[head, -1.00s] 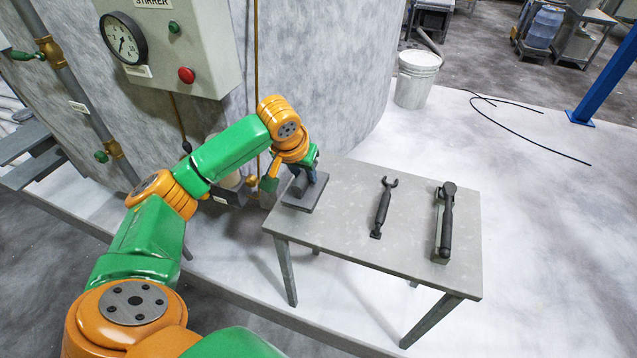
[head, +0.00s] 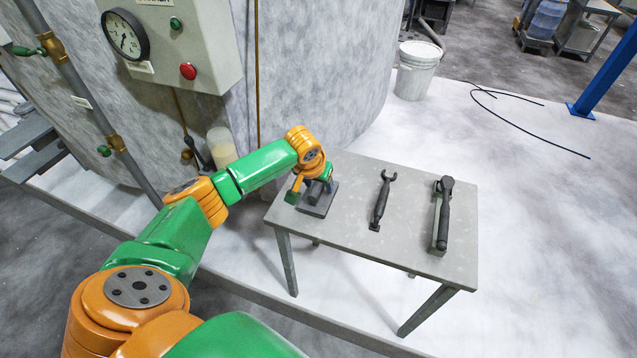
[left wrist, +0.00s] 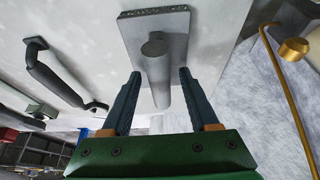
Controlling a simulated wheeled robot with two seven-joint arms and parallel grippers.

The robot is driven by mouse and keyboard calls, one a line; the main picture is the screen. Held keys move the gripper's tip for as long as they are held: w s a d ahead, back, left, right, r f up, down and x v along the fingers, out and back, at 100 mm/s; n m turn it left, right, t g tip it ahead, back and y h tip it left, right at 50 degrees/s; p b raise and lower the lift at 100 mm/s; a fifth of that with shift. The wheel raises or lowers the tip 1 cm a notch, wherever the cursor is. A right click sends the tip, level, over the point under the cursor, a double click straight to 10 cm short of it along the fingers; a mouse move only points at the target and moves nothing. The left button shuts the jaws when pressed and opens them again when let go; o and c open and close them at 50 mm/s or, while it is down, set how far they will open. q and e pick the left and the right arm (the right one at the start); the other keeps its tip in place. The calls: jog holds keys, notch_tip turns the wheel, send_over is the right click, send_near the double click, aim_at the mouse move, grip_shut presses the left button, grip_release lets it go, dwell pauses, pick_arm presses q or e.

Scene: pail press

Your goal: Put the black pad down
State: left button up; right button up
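The black pad, dark grey in the pictures, lies flat at the back left corner of the grey table (head: 345,225); its plate shows in the head view (head: 312,209). In the left wrist view the pad's plate (left wrist: 183,38) has a round bar handle (left wrist: 158,68) that stands out toward my gripper. My left gripper (head: 321,187) is at the pad. In the left wrist view its two fingers (left wrist: 159,73) are spread on either side of the handle, with gaps between. My right gripper is not in view.
A dark wrench-like tool (head: 381,203) and a second dark-handled tool (head: 443,215) lie to the right on the table. A large tank (head: 320,80) with a control box (head: 185,50) stands behind. A white pail (head: 416,72) and a black cable (head: 510,120) are farther back.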

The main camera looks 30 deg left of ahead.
pick_arm(q)
jog(key=shift+f+b, duration=0.45)
jog(key=shift+b, duration=0.55)
jog(key=v, duration=0.8)
jog(key=shift+w+a+r, duration=0.1)
jog(key=shift+w+a, duration=0.2)
jog(key=shift+a, duration=0.1)
